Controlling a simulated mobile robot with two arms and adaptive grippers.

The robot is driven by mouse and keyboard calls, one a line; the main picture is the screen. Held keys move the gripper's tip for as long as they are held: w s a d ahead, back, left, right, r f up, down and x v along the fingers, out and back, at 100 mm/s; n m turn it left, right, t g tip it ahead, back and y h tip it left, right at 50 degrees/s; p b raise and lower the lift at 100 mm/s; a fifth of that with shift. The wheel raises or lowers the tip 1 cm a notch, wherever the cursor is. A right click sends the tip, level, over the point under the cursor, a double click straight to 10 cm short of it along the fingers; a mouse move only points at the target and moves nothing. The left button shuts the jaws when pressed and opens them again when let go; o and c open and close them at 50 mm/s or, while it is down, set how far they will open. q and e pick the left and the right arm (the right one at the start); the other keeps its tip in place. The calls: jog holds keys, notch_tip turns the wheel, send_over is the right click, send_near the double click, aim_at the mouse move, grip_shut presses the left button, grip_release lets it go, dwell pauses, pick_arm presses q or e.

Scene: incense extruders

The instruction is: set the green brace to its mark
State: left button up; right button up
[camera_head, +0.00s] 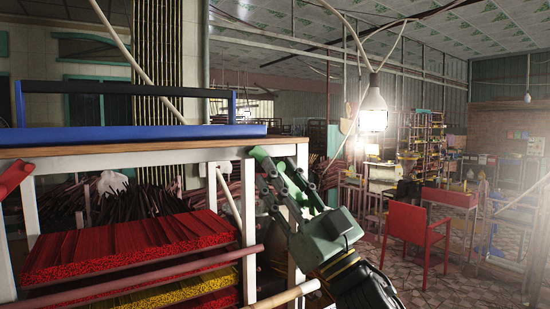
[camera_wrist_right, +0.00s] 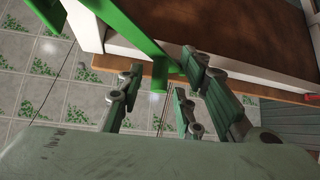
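The bright green brace (camera_wrist_right: 140,35) slants down from the top of the right wrist view, in front of a white frame and brown board. Its lower end lies in the space between the fingers of my right gripper (camera_wrist_right: 162,72). The fingers are apart, with a gap at the left finger; contact on the right side is unclear. In the head view my right gripper (camera_head: 279,168) is at the right end of the wooden tabletop (camera_head: 150,148), and hides most of the brace there. I cannot make out its mark. My left gripper is not in view.
A blue tray (camera_head: 130,133) with a dark bar stands on the tabletop. Red incense bundles (camera_head: 130,243) and yellow ones (camera_head: 165,293) lie on shelves below. A lit bulb (camera_head: 373,108) hangs right of my gripper. A red chair (camera_head: 418,230) stands on the floor farther right.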

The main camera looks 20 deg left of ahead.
jog(key=shift+p+x, duration=0.35)
jog(key=shift+x, duration=1.05)
grip_shut()
